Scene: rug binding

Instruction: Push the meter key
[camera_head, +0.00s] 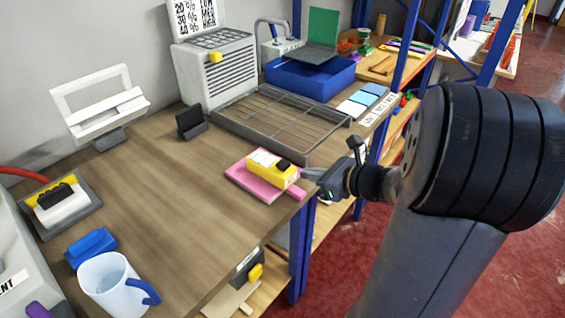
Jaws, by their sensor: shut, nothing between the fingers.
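A small yellow meter (265,171) lies on a pink block (254,186) near the right edge of the wooden bench. The meter has a pale label or display on its left part. A black key (283,163) stands on its right end. My gripper (304,183) is shut and empty, just right of the meter at the bench edge. Its tips come close to the meter's right end. I cannot tell whether they touch it. My arm reaches in from the right.
A grey wire-mesh tray (270,115) lies behind the meter, with a small black stand (190,122) to its left. A white jug (113,283) and a blue block (90,248) stand front left. The bench (170,190) is clear left of the meter. A blue post (301,250) rises below the edge.

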